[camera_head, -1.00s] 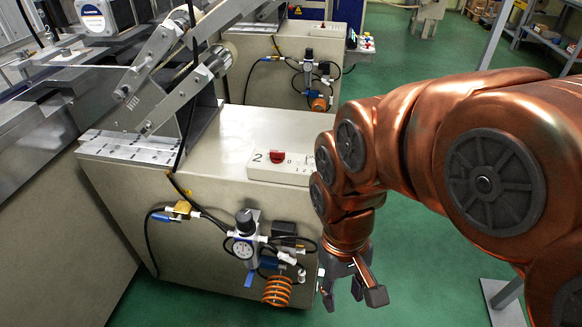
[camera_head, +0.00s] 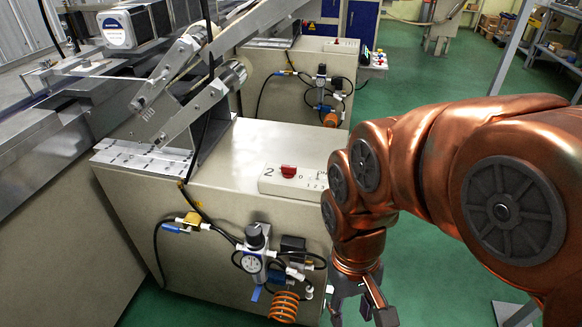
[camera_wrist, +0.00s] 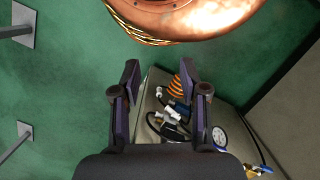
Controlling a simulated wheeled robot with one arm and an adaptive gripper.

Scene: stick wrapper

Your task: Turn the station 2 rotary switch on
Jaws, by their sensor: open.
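The station 2 switch panel (camera_head: 268,184) is a pale box marked with a large 2, on the front part of the cream cabinet top. Its red rotary knob (camera_head: 288,171) stands near small printed numbers. My copper arm partly hides the panel's right end. My gripper (camera_head: 362,305) hangs low, right of the cabinet's front face and below the panel, apart from the switch. In the wrist view, its two dark fingers (camera_wrist: 160,88) are spread apart with nothing between them held. The knob is not in the wrist view.
A pressure gauge (camera_head: 251,263), hoses and an orange coiled hose (camera_head: 285,305) stick out from the cabinet front, left of my gripper. Metal bars (camera_head: 185,85) stand over the cabinet's left part. Another station (camera_head: 285,62) is behind. Green floor lies open at right.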

